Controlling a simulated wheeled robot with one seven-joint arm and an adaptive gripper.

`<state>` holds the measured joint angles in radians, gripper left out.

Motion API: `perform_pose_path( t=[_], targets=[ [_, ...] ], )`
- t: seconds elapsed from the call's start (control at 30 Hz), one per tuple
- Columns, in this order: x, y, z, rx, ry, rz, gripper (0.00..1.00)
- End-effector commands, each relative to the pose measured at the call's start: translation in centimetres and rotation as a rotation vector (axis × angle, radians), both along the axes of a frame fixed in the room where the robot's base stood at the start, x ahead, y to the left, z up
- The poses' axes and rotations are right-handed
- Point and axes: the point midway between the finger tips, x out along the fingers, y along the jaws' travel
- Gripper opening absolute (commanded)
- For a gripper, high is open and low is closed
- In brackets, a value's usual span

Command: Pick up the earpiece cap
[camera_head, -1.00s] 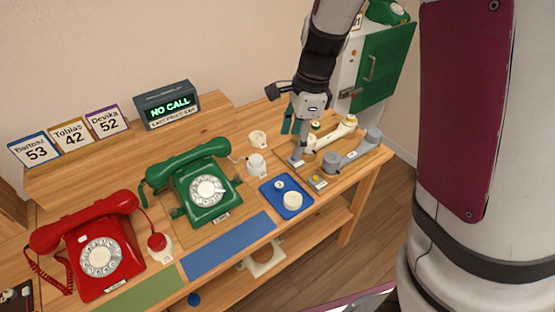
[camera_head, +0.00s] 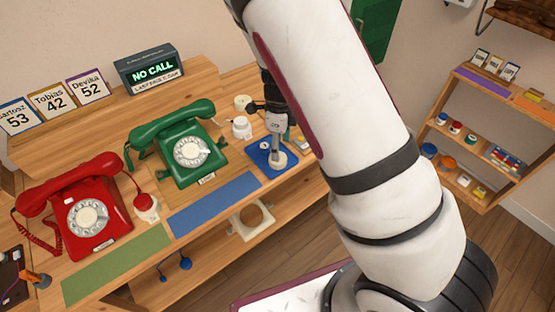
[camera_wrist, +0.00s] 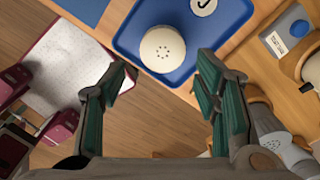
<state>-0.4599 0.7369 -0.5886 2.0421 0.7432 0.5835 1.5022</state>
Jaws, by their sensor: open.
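The earpiece cap is a round cream cap with small holes (camera_wrist: 163,49). It lies in the blue tray (camera_wrist: 122,45), near the tray's front edge. In the head view the cap (camera_head: 278,161) shows just below my gripper (camera_head: 277,146), in the tray (camera_head: 262,170). My gripper (camera_wrist: 165,66) is open and empty. In the wrist view its green-padded fingers stand apart on either side of the cap's lower edge. I cannot tell the height gap exactly; no finger visibly touches the cap.
A small white disc with a dark mark (camera_wrist: 203,5) lies beside the cap in the tray. The green phone (camera_head: 185,150) and a blue mat (camera_head: 215,204) are to the left. At right in the wrist view are a blue-topped block (camera_wrist: 290,35) and a grey handset end (camera_wrist: 272,140).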

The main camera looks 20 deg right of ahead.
Motion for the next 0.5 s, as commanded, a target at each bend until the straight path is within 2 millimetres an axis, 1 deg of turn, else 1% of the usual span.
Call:
perform_pose_path(
  t=[0.17,0.4,0.5],
  targets=[
    [0.0,0.0,-1.1,0.000,0.002,0.001,0.56],
    [0.4,0.1,-4.4,-0.001,0.003,0.000,0.56],
    [0.4,0.1,-5.4,0.000,0.001,0.000,0.56]
  ],
)
